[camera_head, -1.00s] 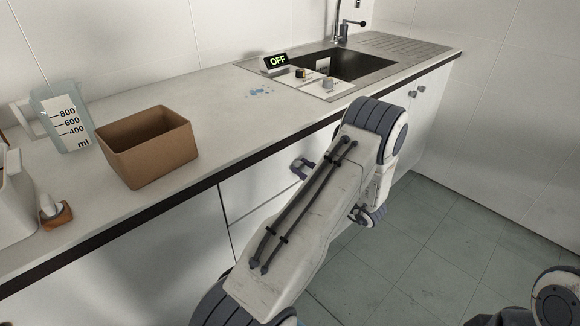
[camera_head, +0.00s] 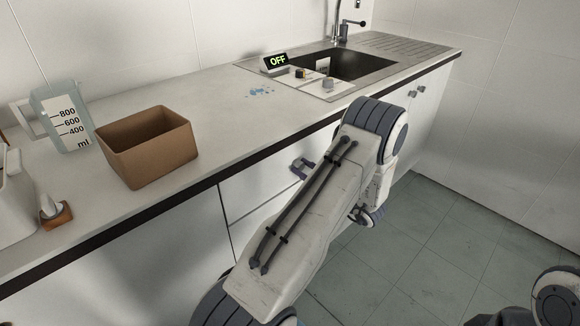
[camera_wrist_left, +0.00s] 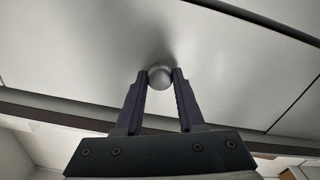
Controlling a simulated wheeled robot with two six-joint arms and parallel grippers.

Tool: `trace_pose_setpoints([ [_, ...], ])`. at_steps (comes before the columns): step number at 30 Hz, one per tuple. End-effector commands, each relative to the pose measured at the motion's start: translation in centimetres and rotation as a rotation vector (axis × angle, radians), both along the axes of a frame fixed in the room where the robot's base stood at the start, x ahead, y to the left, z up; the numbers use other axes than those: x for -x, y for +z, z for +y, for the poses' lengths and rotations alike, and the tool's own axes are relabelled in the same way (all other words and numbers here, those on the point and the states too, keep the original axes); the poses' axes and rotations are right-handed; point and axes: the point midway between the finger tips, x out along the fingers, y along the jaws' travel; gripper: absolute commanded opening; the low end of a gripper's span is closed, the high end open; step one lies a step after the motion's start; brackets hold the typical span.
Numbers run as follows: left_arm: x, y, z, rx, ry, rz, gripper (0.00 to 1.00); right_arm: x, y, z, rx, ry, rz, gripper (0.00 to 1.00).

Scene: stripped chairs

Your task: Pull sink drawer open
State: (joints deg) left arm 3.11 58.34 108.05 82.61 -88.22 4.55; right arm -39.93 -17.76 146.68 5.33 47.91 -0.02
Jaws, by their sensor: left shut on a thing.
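In the left wrist view a round grey knob (camera_wrist_left: 159,71) sticks out from a pale flat front (camera_wrist_left: 80,45), which I take for the sink drawer. My left gripper (camera_wrist_left: 160,77) is shut on this knob, one dark finger on each side. In the head view my left arm covers much of the cabinet front (camera_head: 260,190) below the counter. A small dark grey part shows beside the arm there; I cannot tell whether it is finger or handle. No clear gap shows at the drawer front. My right gripper is out of view.
The counter (camera_head: 225,100) has a dark front edge above the cabinets. On it are a brown box (camera_head: 150,155), a measuring jug (camera_head: 66,118) and an OFF display (camera_head: 276,63) by the sink (camera_head: 350,65). Two knobs (camera_head: 412,93) show farther right. Tiled floor (camera_head: 450,235) is clear.

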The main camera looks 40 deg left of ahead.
Motion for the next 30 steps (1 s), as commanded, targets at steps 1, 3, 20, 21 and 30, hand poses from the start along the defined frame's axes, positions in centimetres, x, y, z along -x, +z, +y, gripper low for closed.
trace_pose_setpoints([
  [1, 0.0, 0.0, 0.0, 0.000, 0.000, 0.000, 0.00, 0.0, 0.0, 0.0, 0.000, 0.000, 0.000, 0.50],
  [3, 0.0, 0.0, 0.0, 0.000, 0.000, 0.001, 0.00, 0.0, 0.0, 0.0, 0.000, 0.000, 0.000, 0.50],
  [20, 0.2, 0.0, -3.5, 0.001, -0.003, 0.001, 0.00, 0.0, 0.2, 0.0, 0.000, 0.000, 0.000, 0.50],
  [21, 0.2, 0.0, -3.8, 0.001, -0.003, 0.001, 0.00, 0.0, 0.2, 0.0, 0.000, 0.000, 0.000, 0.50],
  [30, 0.4, 0.0, -5.9, 0.000, -0.003, 0.001, 0.00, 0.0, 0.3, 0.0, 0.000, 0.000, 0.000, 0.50],
])
